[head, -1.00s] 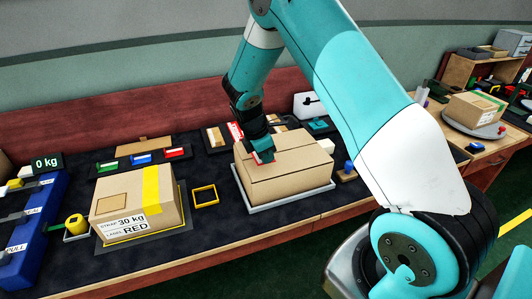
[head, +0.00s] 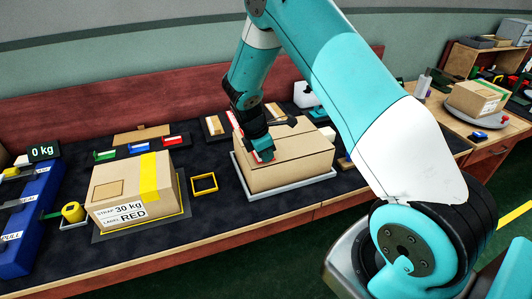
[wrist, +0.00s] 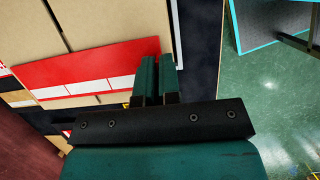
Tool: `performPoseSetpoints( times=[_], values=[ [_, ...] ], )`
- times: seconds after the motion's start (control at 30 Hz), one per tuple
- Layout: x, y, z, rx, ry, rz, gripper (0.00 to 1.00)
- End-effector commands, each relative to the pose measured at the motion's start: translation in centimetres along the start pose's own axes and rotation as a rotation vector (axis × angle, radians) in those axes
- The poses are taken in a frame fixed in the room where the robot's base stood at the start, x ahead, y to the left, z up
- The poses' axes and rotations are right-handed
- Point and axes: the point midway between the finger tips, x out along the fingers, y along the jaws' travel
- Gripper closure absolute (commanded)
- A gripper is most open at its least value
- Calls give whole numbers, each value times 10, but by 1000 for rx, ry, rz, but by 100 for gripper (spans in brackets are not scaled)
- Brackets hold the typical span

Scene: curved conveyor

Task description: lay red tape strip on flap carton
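The flap carton (head: 290,170) sits on a grey tray, its top flaps closed with a seam between them. My gripper (head: 262,155) points down at the left part of the carton's top. Its two teal fingers (wrist: 158,75) are close together in the wrist view. The red tape strip (wrist: 85,65) appears as a wide red band with its right end at the fingertips, over the carton top. Only a thin bit of red shows beside the fingers in the head view. Whether the strip touches the carton is hard to tell.
A second carton (head: 115,195) with a yellow band and a RED label stands on the left. A yellow square frame (head: 204,184) lies between the cartons. Small green, blue and red holders stand behind. A carton on a round stand (head: 475,100) is at the far right.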

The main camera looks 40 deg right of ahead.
Motion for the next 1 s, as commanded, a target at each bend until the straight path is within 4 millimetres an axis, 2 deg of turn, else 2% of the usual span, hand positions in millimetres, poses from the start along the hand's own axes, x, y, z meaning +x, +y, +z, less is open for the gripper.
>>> performPoseSetpoints(
  times=[0.1,0.23,0.27,0.5,0.63,0.77,1.0],
  values=[
    [0,0,0,0,0,0,100],
    [0,0,0,0,0,0,68],
    [0,0,0,0,0,0,66],
    [0,0,0,0,0,0,66],
    [-8,1,0,-1,0,2,66],
    [-29,1,-1,-2,2,4,66],
    [-91,1,-1,0,3,7,66]
  ],
)
